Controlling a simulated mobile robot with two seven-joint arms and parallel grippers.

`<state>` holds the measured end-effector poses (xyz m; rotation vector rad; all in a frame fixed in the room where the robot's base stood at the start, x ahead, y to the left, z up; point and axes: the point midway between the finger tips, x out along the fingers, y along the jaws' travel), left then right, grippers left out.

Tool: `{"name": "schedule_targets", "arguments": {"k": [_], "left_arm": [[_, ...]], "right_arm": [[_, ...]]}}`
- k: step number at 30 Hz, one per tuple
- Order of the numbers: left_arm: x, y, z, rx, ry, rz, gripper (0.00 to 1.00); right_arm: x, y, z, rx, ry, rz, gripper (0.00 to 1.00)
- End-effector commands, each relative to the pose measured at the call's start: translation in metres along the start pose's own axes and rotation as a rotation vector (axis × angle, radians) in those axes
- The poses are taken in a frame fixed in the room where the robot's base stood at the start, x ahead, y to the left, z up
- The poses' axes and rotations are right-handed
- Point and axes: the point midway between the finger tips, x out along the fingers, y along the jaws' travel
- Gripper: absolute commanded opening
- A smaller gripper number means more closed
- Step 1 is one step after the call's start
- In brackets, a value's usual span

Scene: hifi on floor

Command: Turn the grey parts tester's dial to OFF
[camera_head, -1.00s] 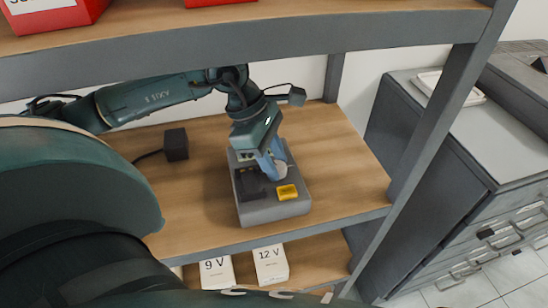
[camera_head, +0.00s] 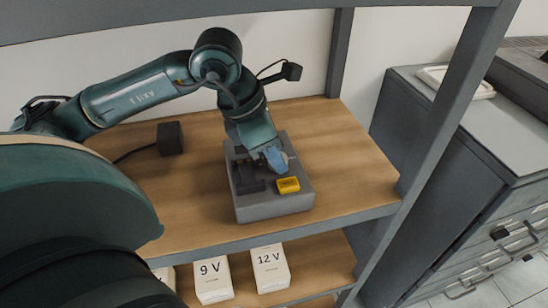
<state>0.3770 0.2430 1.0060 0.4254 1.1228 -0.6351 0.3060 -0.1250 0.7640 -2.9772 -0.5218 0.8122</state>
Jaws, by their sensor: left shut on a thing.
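The grey parts tester (camera_head: 270,205) sits on the wooden shelf, with a dark socket part and a yellow part (camera_head: 288,185) on its top. My left gripper (camera_head: 275,160) reaches down from behind onto the tester's top, with bluish fingers at the dial's place. It is shut on the dial, which is mostly hidden by the fingers; only a pale edge (camera_head: 285,157) shows beside them. The dial's pointer and its markings cannot be read. My right gripper is not in view.
A black box with a cable (camera_head: 170,138) stands on the shelf to the left. White boxes marked 9 V (camera_head: 212,280) and 12 V (camera_head: 270,268) stand on the shelf below. A grey shelf post (camera_head: 440,120) rises at the right, before a grey cabinet (camera_head: 425,130).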

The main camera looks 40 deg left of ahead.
Motion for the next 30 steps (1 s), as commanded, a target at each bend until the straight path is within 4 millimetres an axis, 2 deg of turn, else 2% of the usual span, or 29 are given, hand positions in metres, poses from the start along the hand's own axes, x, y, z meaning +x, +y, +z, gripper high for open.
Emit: {"name": "schedule_targets", "arguments": {"k": [12, 29, 30], "left_arm": [[0.0, -0.001, 0.0002, -0.184, 0.0, 0.078, 0.09], [-0.0006, -0.0011, 0.0001, -0.213, 0.002, 0.088, 0.09], [-0.0006, -0.0011, 0.0001, -0.213, 0.002, 0.088, 0.35]], "right_arm": [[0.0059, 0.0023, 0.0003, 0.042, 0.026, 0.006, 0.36], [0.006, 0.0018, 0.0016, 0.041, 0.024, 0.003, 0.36], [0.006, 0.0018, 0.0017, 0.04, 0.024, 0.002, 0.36]]}}
